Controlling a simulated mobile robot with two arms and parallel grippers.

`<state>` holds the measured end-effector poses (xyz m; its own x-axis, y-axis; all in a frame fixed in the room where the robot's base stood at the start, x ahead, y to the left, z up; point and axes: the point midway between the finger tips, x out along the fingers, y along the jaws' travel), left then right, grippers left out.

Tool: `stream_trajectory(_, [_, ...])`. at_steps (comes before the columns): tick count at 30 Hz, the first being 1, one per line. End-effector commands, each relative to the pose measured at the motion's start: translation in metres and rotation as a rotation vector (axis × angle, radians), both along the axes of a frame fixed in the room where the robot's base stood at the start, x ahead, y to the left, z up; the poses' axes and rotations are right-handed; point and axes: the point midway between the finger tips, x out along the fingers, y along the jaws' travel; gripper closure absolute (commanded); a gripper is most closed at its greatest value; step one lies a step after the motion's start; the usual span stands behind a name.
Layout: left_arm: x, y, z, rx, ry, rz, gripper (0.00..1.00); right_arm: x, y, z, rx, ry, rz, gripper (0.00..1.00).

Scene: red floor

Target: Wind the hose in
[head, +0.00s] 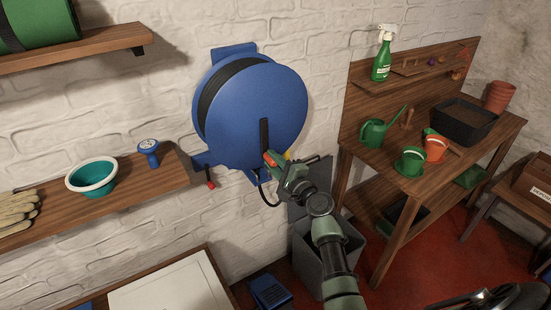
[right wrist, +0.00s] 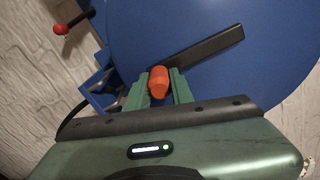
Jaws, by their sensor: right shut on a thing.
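The blue hose reel (head: 270,90) hangs on the white brick wall, with black hose (head: 207,92) wound behind its front disc. A dark crank arm (head: 264,133) runs down the disc; it also shows in the right wrist view (right wrist: 205,52). My right gripper (head: 276,163) is shut on the orange crank handle (right wrist: 159,82) at the arm's lower end. The handle's tip shows between the fingers in the right wrist view. A loop of black hose (head: 263,192) hangs below the reel. A red-knobbed lever (head: 211,184) sticks out at the reel's lower left. My left gripper is not in view.
A wooden shelf (head: 120,205) with a teal bowl (head: 92,177) is left of the reel. A potting bench (head: 400,178) with pots and a watering can (head: 374,133) stands at right. A grey bin (head: 310,255) stands below my right arm.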

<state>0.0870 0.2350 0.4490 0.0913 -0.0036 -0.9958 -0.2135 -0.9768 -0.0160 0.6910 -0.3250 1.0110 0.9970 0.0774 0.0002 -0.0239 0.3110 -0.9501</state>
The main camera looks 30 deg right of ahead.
Motion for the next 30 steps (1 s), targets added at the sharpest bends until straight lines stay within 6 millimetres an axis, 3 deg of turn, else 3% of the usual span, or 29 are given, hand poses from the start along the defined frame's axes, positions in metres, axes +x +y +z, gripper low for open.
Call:
stream_trajectory(13, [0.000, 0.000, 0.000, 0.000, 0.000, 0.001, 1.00, -0.001, 0.003, -0.003, 0.016, 0.005, 0.003, 1.00])
stream_trajectory(14, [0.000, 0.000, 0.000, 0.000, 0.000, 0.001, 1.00, -0.001, 0.003, -0.003, 0.016, 0.005, 0.003, 0.75])
stream_trajectory(16, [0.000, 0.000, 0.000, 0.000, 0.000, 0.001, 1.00, -0.001, 0.003, -0.003, 0.016, 0.005, 0.003, 0.56])
stream_trajectory(26, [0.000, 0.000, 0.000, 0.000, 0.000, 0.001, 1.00, -0.002, 0.002, -0.001, 0.012, 0.003, 0.002, 0.56])
stream_trajectory(30, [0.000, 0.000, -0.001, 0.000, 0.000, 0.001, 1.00, -0.016, 0.000, -0.003, 0.011, 0.004, 0.001, 0.56])
